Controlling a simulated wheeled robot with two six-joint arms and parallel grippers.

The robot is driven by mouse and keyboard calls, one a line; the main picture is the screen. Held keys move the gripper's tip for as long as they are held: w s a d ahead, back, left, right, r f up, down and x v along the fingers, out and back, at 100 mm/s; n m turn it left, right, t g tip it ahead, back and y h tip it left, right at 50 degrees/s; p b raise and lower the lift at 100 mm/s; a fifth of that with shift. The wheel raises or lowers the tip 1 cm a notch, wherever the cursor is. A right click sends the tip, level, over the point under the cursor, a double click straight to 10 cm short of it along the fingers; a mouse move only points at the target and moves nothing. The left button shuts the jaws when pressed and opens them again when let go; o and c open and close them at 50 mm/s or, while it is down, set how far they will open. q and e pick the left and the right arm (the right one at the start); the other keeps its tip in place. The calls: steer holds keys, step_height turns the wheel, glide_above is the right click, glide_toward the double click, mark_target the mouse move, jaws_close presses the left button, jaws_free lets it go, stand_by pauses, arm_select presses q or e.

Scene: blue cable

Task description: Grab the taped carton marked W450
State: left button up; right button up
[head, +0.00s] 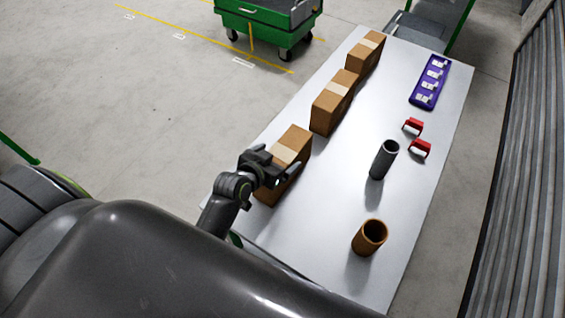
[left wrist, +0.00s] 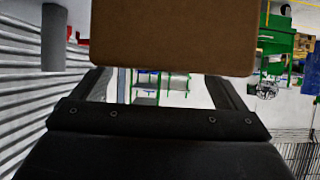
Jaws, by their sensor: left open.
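Three brown taped cartons stand in a row along the table's left edge in the head view: a near one (head: 294,139), a middle one (head: 325,109) and a far one (head: 360,59). No W450 marking is legible on any of them. My left gripper (head: 277,172) is open at the near carton, in front of part of it. In the left wrist view a plain brown carton face (left wrist: 175,35) fills the top middle, just beyond my open left gripper's fingers. Their tips are not clear there, and I cannot tell whether they touch it. My right gripper is not in view.
On the white table (head: 335,190) stand a grey tube (head: 383,160), a brown tube (head: 370,237), two red parts (head: 412,126) (head: 420,148) and a purple tray (head: 430,82) with several white pieces. A green cart (head: 268,24) stands on the floor beyond.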

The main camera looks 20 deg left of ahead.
arm_select(q)
steer(key=shift+x, duration=1.05)
steer(key=shift+c, duration=0.2)
steer(key=c, duration=1.9)
steer(key=shift+r, duration=0.1)
steer(key=shift+c, duration=0.2)
